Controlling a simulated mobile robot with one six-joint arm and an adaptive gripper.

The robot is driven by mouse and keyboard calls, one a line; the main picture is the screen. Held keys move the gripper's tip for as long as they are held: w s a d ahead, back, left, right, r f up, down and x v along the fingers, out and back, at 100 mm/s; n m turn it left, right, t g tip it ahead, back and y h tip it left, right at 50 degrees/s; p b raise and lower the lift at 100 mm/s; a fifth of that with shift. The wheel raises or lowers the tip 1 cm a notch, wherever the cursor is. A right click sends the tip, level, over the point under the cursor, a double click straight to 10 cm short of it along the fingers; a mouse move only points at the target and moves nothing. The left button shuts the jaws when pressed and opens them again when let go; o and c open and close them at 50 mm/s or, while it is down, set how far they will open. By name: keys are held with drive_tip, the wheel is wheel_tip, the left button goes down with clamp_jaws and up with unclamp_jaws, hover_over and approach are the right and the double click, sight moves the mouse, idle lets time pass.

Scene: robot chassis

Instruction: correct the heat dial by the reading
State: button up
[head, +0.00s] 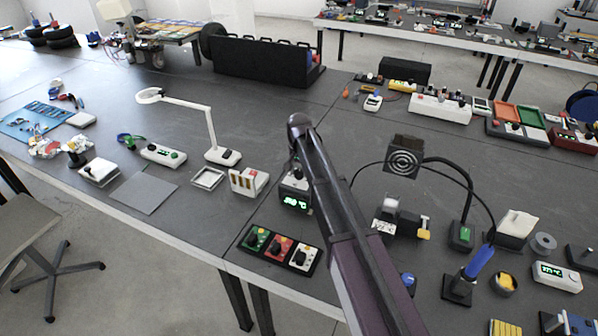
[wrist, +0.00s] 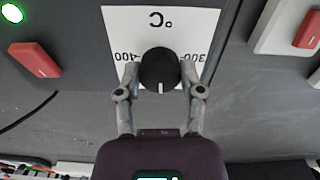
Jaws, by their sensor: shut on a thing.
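The heat dial (wrist: 160,66) is a round black knob in the middle of the wrist view. It sits on a white scale plate (wrist: 118,28) marked °C, 400 and 300, seen upside down. The dial's white pointer line faces the bottom of the picture, between 400 and 300. My gripper (wrist: 161,74) has one finger against each side of the dial. In the head view the white and dark heater unit (head: 295,187) has a lit green reading (head: 295,203) ending in °C; its digits are too small to read surely. My arm hides part of the unit there.
A red switch (wrist: 35,60) and a green light (wrist: 12,13) lie left of the dial. A black panel of coloured dials (head: 279,246) stands in front of the unit, and a white rack (head: 248,181) to its left. A black extractor (head: 403,157) stands right of my arm.

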drive_tip(key=n, duration=0.4)
drive_tip(key=shift+s+n, duration=0.1)
drive_tip(key=shift+n, duration=1.9)
drive_tip(key=o, duration=1.2)
drive_tip(key=shift+m, duration=0.4)
